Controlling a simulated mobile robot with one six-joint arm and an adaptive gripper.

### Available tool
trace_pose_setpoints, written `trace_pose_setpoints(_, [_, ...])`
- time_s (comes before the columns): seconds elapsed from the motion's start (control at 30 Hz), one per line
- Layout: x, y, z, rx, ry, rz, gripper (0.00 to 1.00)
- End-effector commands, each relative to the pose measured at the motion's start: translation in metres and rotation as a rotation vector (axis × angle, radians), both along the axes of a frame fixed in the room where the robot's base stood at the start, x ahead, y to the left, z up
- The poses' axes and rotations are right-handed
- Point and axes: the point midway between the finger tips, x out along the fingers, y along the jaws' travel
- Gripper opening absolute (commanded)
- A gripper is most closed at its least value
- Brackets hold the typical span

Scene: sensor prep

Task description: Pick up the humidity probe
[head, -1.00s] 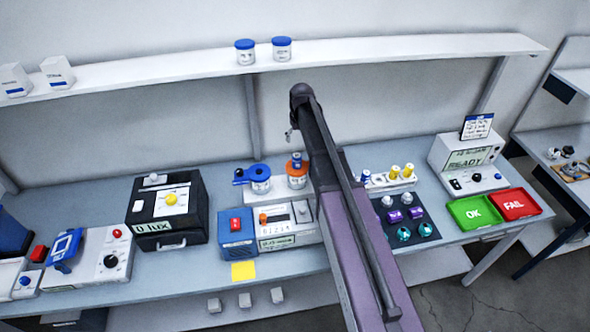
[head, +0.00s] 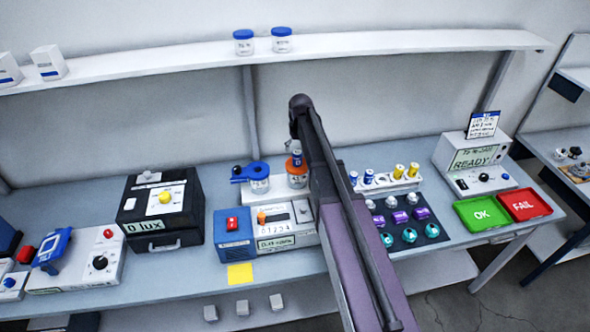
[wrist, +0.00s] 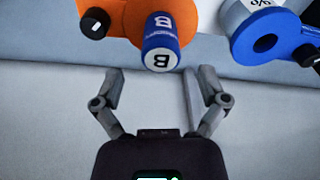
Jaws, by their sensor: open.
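A short blue cylinder with a white band marked B (wrist: 160,45) stands in an orange-collared holder (wrist: 105,15) in the wrist view; it may be the humidity probe, but no name is readable. In the head view the cylinder (head: 296,158) shows above the orange collar (head: 296,168), left of my arm. My gripper (wrist: 160,84) is open and empty. Its fingertips are spread either side of the cylinder's line, which lies just beyond them in the picture; I see no contact. My arm hides most of the gripper in the head view.
A blue-collared jar (wrist: 270,30) marked % stands close beside the orange holder, on the right in the wrist view. A counter box (head: 285,222) stands in front of both. A rack of blue and yellow cylinders (head: 390,180) is right of my arm.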

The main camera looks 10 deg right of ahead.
Motion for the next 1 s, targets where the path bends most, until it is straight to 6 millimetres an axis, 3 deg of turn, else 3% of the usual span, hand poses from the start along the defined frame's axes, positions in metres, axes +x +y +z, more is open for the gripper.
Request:
trace_pose_setpoints(0.57, [0.0, 0.0, -0.005, 0.0, 0.0, -0.001, 0.93])
trace_pose_setpoints(1.0, [0.0, 0.001, -0.035, 0.0, 0.0, -0.001, 0.93])
